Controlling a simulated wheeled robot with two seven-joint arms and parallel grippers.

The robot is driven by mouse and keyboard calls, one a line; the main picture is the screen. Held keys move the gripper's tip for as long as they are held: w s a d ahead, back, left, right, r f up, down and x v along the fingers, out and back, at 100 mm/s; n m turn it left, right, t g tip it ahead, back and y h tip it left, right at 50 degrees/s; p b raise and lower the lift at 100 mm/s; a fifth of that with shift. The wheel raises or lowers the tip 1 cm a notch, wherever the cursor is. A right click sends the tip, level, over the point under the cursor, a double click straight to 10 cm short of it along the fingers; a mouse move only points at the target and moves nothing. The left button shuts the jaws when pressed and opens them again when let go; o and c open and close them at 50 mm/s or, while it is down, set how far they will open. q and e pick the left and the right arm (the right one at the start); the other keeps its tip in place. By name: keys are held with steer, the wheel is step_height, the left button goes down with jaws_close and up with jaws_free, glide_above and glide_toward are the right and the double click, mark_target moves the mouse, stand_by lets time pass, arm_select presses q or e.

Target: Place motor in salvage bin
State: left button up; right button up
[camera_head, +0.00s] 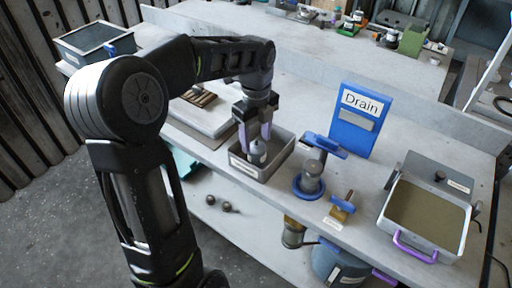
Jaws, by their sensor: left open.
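A small silver cylindrical part, which looks like the motor (258,154), stands roughly upright inside a grey open bin (283,160) on the workbench. The bin has a white label on its front that is too small to read. My left gripper (254,138) points down into the bin, with its purple-tipped fingers open just above and around the top of the motor. I cannot tell whether the fingers touch it. My right gripper is not in view.
Right of the bin stand a blue-based fixture (310,181), a blue Drain sign (358,119) and a brown-filled tray (428,215) with a purple handle. A flat light block (203,112) lies left of the bin. A dark-topped box (95,43) is far left.

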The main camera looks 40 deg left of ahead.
arm_select(q)
step_height(320, 180, up, 7)
steer(key=shift+r, duration=0.1)
stand_by(1.0)
